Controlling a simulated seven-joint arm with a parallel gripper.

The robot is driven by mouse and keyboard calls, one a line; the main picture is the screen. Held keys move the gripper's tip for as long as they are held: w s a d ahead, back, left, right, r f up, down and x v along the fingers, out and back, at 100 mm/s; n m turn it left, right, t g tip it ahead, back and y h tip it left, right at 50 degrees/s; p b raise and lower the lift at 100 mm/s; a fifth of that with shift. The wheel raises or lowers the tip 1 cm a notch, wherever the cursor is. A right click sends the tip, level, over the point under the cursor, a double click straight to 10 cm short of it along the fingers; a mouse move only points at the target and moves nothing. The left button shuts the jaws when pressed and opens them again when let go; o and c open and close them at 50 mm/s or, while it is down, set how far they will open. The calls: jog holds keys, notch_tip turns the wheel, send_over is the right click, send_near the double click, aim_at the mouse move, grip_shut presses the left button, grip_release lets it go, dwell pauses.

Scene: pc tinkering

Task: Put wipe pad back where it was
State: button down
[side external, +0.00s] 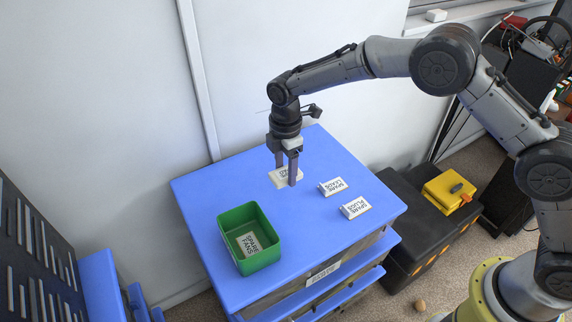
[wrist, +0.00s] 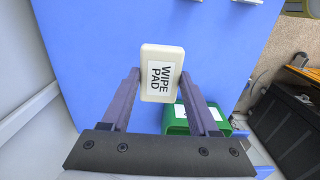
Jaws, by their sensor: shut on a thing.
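The wipe pad (side external: 281,180) is a small off-white block with a white label. In the wrist view the pad (wrist: 150,57) reads "WIPE PAD" and sits between my two fingers. My gripper (side external: 287,174) is shut on it, one finger at each side, over the back part of the blue cabinet top (side external: 225,190). The fingers (wrist: 160,76) also show in the wrist view. One finger hides part of the pad in the side view. I cannot tell the exact gap between the pad and the blue surface.
A green open box (side external: 258,222) labelled "SPARE FANS" stands at the front left of the blue top. Two small white labelled blocks, one (side external: 332,187) behind the "SPARE PLUGS" block (side external: 355,208), lie at the right. The blue surface between is clear. A wall borders the back.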

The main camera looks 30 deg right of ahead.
aim_at(286, 197)
jog(key=shift+f, duration=3.4)
jog(key=shift+f, duration=0.45)
jog(key=shift+c, duration=2.3)
grip_release()
jog(key=o, duration=0.5)
jog(key=shift+c, duration=0.2)
jog(key=shift+r, duration=0.1)
jog(key=shift+r, duration=3.95)
